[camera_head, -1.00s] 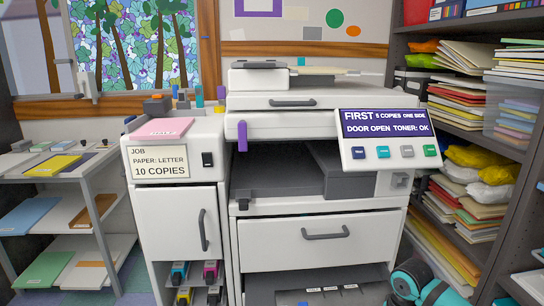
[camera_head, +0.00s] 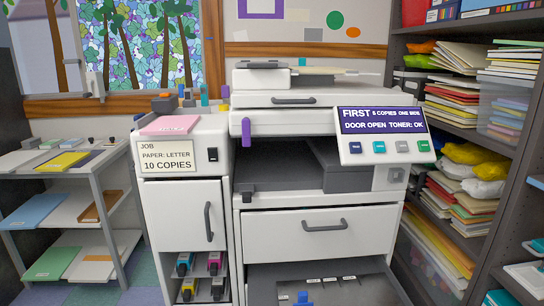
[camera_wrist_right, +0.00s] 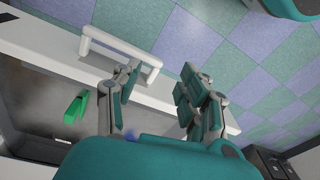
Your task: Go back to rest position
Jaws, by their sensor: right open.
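My right gripper (camera_wrist_right: 160,72) is in the right wrist view, with its two fingers apart and nothing between them. A white bar handle (camera_wrist_right: 120,48) on a white drawer front lies close beyond its left finger; I cannot tell whether they touch. Neither gripper is in the head view, and my left gripper is in no view. The copier (camera_head: 318,228) stands ahead, with an open paper drawer (camera_head: 375,290) at the bottom edge. Its panel (camera_head: 381,122) reads "DOOR OPEN TONER: OK".
A green piece (camera_wrist_right: 76,107) lies inside the open drawer. Checkered floor (camera_wrist_right: 260,60) lies outside the drawer front. A side cabinet (camera_head: 180,215) with toner cartridges below stands left of the copier. Loaded shelves (camera_head: 515,148) stand close on the right, a low rack (camera_head: 105,225) at left.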

